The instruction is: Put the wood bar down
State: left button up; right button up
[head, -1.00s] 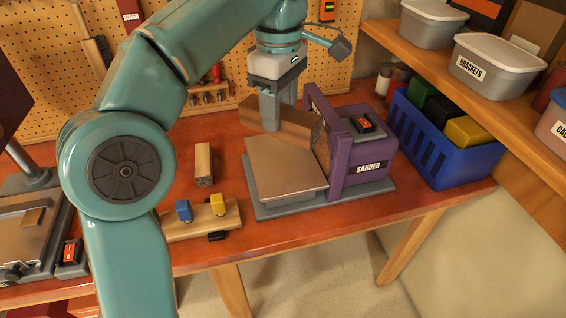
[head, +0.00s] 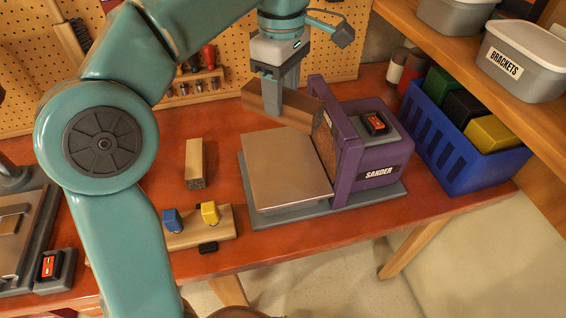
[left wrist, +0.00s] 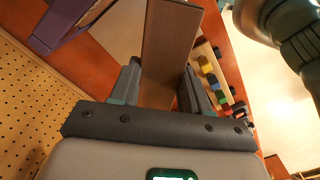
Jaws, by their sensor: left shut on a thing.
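The wood bar (head: 298,105) is a long brown block, held level or nearly so by my left gripper (head: 272,100). It shows behind the back edge of the grey sander table, its right end close to the sanding disc. Whether it touches the disc or anything below I cannot tell. In the left wrist view the bar (left wrist: 170,45) runs between the two fingers of the left gripper (left wrist: 162,88), which are shut on it. The purple sander (head: 372,150) stands on the workbench (head: 130,215). My right gripper is not in view.
A smaller wood block (head: 195,160) lies left of the sander. A blue crate (head: 470,165) stands to the right, below a shelf. A pegboard (head: 335,40) rises behind. Some bench around the small block is bare.

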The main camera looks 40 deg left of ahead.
pick_arm(q)
notch_tip(320, 180, down, 16)
jog(key=shift+w+d+f+b, duration=0.1)
jog(key=shift+b, duration=1.15)
jog(key=shift+f, duration=0.45)
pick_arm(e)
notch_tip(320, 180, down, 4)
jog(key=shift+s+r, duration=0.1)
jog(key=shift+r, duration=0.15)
pick_arm(q)
jog(key=o, duration=1.2)
jog(key=shift+f, duration=0.15)
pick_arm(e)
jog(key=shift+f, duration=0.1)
pick_arm(q)
jog(key=shift+o, duration=0.2)
jog(key=shift+r, duration=0.25)
notch_tip(320, 180, up, 12)
jog(key=shift+f+p, duration=0.1)
jog(key=shift+p, duration=0.9)
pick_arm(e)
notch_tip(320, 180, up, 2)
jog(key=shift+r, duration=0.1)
